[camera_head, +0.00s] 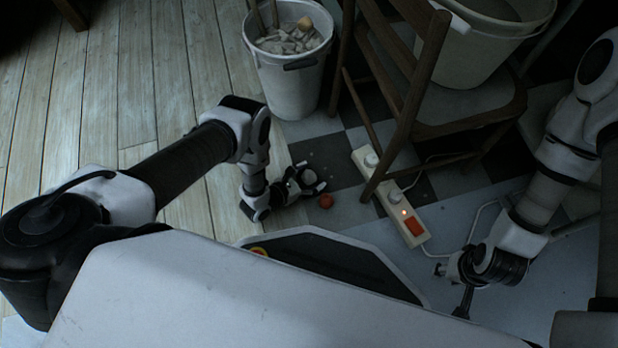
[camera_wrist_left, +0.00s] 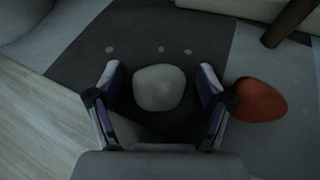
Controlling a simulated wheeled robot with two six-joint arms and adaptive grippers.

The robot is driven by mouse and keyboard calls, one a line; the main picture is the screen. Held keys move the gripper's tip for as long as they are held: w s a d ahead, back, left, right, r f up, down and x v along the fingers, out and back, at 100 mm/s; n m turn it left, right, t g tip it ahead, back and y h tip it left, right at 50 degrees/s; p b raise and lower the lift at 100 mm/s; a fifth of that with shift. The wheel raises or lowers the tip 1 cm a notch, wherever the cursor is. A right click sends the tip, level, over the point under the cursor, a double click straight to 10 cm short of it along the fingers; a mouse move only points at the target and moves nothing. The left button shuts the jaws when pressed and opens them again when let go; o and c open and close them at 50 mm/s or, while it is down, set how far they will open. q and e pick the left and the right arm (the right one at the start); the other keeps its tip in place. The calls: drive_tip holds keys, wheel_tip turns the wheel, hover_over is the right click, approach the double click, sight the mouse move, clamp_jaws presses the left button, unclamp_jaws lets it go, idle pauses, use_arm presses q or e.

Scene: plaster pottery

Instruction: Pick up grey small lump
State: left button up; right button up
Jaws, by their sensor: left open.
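The grey small lump (camera_wrist_left: 160,88) lies between the two fingers of my left gripper (camera_wrist_left: 160,92) in the left wrist view, with a gap on each side. In the head view the lump (camera_head: 309,177) shows at the jaws of my left gripper (camera_head: 305,184), low by the floor. My left gripper is open around the lump. A reddish-orange lump (camera_wrist_left: 259,99) lies just outside the right finger; it also shows in the head view (camera_head: 326,201). My right gripper (camera_head: 452,290) is at the lower right of the head view, far from the lump; its fingers are too small to judge.
A white power strip (camera_head: 389,196) with a red switch lies to the right on the checkered floor. A wooden chair (camera_head: 440,128) stands behind it. A white bucket of rubble (camera_head: 289,85) stands behind. Small pale bits (camera_wrist_left: 161,49) lie beyond the lump.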

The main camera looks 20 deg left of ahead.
use_arm(q)
drive_tip(key=c, duration=1.3)
drive_tip(key=shift+r, duration=0.2)
